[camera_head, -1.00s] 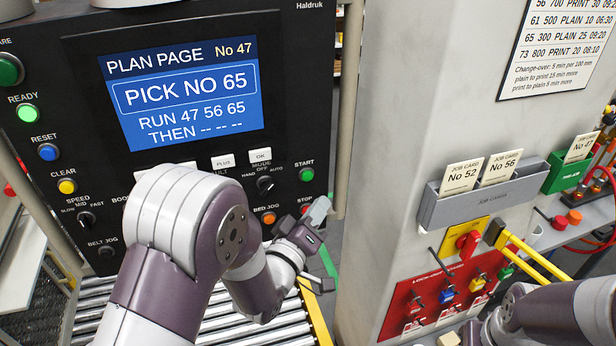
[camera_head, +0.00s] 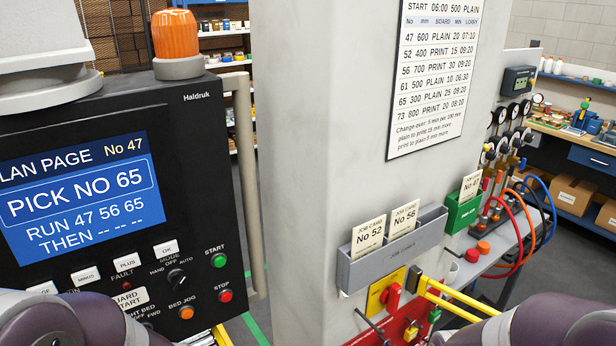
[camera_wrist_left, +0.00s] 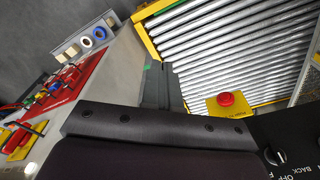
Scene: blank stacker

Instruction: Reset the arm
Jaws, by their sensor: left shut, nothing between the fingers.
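My left gripper shows in the left wrist view (camera_wrist_left: 160,86) as narrow dark fingers, shut and empty, in front of a roller conveyor (camera_wrist_left: 235,55). In the head view only part of my left arm (camera_head: 40,320) shows at the bottom left, below the panel screen, and its gripper is out of frame. My right arm (camera_head: 560,325) shows at the bottom right; its gripper is not in view. The control panel (camera_head: 205,130) has a screen (camera_head: 85,195) reading "PICK NO 65", "RUN 47 56 65", with "No 47" above.
A grey pillar (camera_head: 320,120) carries a job card rack (camera_head: 395,248) with cards No 52 and No 56. A green holder (camera_head: 462,213) stands right of it. A red emergency button (camera_wrist_left: 227,99) on a yellow plate is close to my left gripper in the wrist view.

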